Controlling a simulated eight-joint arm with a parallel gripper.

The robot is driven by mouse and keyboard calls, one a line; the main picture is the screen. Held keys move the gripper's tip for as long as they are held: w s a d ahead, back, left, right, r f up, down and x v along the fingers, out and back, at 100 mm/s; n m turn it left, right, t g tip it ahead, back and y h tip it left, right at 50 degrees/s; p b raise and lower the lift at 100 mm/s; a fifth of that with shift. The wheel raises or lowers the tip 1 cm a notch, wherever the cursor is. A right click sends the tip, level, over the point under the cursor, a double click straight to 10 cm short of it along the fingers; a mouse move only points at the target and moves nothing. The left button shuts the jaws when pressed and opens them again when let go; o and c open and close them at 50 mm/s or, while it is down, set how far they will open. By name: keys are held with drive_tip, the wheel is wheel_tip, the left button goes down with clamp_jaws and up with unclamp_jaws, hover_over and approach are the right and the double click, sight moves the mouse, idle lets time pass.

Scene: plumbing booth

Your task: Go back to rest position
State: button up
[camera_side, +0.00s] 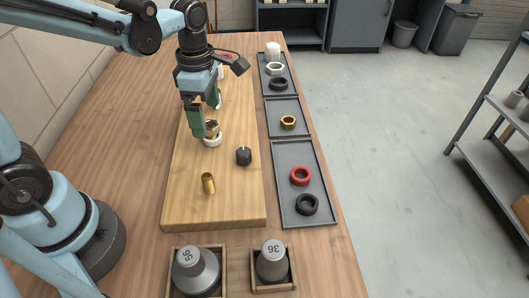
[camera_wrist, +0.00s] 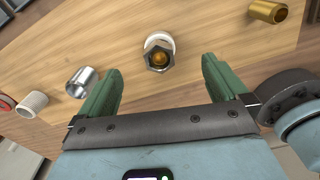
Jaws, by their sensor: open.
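My gripper (camera_side: 208,116) hangs over the wooden board (camera_side: 183,205) with its green fingers spread and nothing held between them. In the wrist view the open fingers (camera_wrist: 161,68) stand apart on either side of a white ring with a metallic hex fitting and a brass centre (camera_wrist: 158,57). The same stacked fitting sits on the board in the side view (camera_side: 212,138), just beside the near fingertip. Whether a finger touches it, I cannot tell.
A silver sleeve (camera_wrist: 82,82) and a white threaded piece (camera_wrist: 32,105) lie left in the wrist view. Grey trays (camera_side: 315,184) hold rings. Two weights (camera_side: 195,270) (camera_side: 272,262) sit in wooden boxes.

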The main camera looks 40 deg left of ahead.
drive_tip(key=shift+r, duration=1.2)
